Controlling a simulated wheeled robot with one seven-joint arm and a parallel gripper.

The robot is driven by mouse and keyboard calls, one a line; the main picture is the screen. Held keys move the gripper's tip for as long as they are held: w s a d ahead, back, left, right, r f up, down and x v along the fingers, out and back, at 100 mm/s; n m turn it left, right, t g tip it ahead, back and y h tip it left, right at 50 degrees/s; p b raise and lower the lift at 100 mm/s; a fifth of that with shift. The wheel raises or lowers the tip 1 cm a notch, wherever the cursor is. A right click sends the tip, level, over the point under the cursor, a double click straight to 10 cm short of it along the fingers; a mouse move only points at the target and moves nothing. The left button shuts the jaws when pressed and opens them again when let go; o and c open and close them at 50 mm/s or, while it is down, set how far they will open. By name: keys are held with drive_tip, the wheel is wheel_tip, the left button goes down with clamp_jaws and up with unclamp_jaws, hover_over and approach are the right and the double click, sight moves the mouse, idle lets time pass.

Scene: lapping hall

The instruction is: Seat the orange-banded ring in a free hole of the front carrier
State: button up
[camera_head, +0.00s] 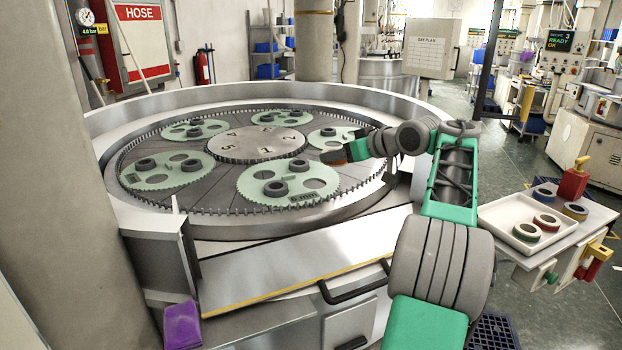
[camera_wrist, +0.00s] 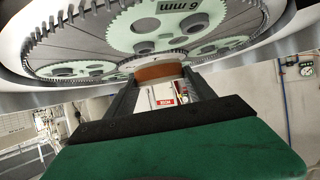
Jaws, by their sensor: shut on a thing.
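My gripper (camera_head: 343,152) is shut on the orange-banded ring (camera_wrist: 160,72), which shows between the fingers in the wrist view. In the head view the ring (camera_head: 334,156) is a small, partly hidden orange patch at the fingertips. It is held above the lapping plate, to the right of and behind the middle of the front carrier (camera_head: 250,187). This pale green toothed disc is marked 6 mm. Two grey rings (camera_head: 276,189) sit on it; open holes show at its left (camera_head: 263,174) and right (camera_head: 316,183). The carrier also shows at the top of the wrist view (camera_wrist: 120,32).
Several other green carriers (camera_head: 190,178) with grey rings surround the numbered centre hub (camera_head: 256,144). A raised machine rim (camera_head: 250,97) encloses the plate. At right, a white tray (camera_head: 490,213) with banded rings stands on a side table. A purple cloth (camera_head: 182,324) lies front left.

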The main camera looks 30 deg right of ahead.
drive_tip(key=d+p+x, duration=0.1)
drive_tip(key=x, duration=0.5)
drive_tip(key=p, duration=0.1)
hover_over(318, 187)
drive_tip(key=f, duration=0.5)
drive_tip(key=shift+w+f, duration=0.2)
drive_tip(key=shift+f, duration=0.2)
drive_tip(key=shift+s+f+p, duration=0.1)
drive_tip(key=shift+f+p, duration=0.3)
drive_tip(key=shift+f, duration=1.15)
drive_tip(key=o, duration=1.6)
drive_tip(key=shift+c, duration=0.2)
drive_tip(key=shift+o, duration=0.4)
drive_tip(key=b+v, duration=0.2)
drive_tip(key=v, duration=1)
drive_tip(key=shift+b, duration=0.3)
